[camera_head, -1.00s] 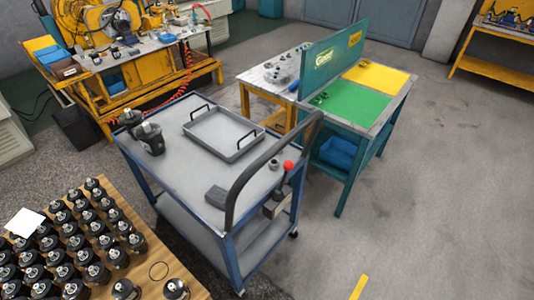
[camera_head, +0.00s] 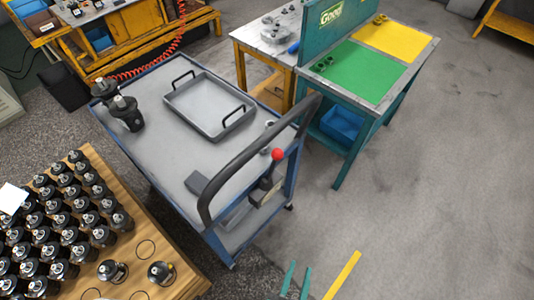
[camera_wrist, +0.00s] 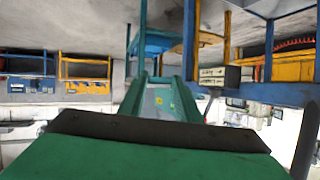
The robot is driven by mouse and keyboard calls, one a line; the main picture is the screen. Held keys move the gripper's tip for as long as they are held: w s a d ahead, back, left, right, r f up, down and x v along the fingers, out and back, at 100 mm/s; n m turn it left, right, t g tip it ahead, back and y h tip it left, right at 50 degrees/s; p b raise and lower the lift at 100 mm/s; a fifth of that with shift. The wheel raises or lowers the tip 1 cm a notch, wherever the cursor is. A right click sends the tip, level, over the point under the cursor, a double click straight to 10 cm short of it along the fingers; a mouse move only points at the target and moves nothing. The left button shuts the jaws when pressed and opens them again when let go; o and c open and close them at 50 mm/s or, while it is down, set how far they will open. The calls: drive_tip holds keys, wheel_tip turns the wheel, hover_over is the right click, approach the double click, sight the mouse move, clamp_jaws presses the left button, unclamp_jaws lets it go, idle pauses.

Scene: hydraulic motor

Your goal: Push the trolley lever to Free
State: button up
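The grey trolley (camera_head: 170,120) with a blue frame stands in the middle of the head view. Its lever has a red ball knob (camera_head: 277,154) on a dark stem, rising from a small housing (camera_head: 264,190) below the curved dark push handle (camera_head: 236,164). The lever's position marking is too small to read. My gripper (camera_head: 298,270) shows as two separate teal finger strips at the bottom edge of the head view. It is open and empty, apart from the trolley, below and to the right of the lever.
A grey tray (camera_head: 187,110) and dark motors (camera_head: 127,112) sit on the trolley. A wooden table (camera_head: 170,245) full of motors stands at lower left. A teal bench (camera_head: 345,155) stands behind right. The floor (camera_head: 430,210) at right is clear, with a yellow stripe (camera_head: 342,275).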

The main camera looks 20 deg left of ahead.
drive_tip(key=w+a+f+y, duration=0.1)
drive_tip(key=w+f+y, duration=0.1)
drive_tip(key=w+f, duration=0.25)
drive_tip(key=n+g+y, duration=0.4)
drive_tip(key=n+y, duration=0.4)
drive_tip(key=y, duration=0.5)
approach(273, 164)
drive_tip(key=w+a+f, duration=0.1)
drive_tip(key=w+a, duration=0.1)
drive_tip(key=a, duration=0.1)
drive_tip(key=x, duration=1)
drive_tip(key=shift+w+a, duration=0.1)
drive_tip(key=shift+a, duration=0.1)
clamp_jaws()
